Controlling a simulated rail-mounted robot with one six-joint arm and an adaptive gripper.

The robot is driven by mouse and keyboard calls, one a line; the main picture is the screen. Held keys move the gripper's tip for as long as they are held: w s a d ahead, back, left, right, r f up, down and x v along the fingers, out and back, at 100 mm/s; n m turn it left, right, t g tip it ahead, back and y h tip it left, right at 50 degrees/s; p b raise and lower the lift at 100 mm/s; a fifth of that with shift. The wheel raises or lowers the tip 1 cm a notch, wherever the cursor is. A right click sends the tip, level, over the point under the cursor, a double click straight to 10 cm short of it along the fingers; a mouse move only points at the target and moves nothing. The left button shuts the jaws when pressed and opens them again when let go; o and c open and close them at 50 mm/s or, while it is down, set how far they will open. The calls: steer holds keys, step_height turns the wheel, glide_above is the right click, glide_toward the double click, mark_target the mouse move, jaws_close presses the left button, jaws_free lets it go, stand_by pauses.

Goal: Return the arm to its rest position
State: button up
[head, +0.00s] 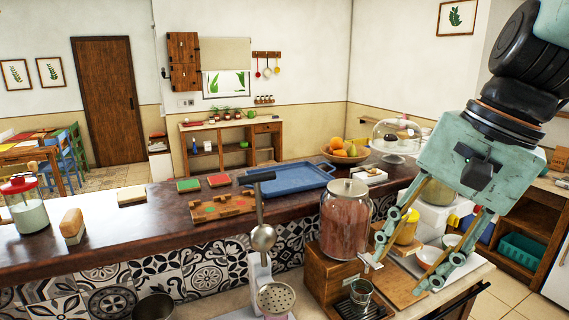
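My gripper (403,275) is at the right of the head view, at the end of my teal arm, pointing down. Its two fingers are spread wide apart with nothing visible between the tips, so it is open and empty. The fingertips appear in front of the counter, just right of a large glass jar (345,222) with reddish-brown contents. A yellow-filled jar (407,228) shows between the fingers, behind them. Whether the fingers touch anything cannot be told.
A wooden box (322,275) supports the glass jar, with a small glass (361,291) in front. A blue tray (288,178), fruit bowl (345,153) and glass cake dome (395,137) sit on the dark counter (110,238).

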steer(key=s+d+f+n+t+h+b, duration=0.1)
steer(key=s+f+n+t+h+b, duration=0.1)
steer(key=s+n, duration=0.7)
steer(key=shift+s+d+f+h+b, duration=0.45)
steer(key=shift+s+f, duration=0.4)
steer(key=shift+s, duration=1.4)
steer(key=shift+a, duration=0.1)
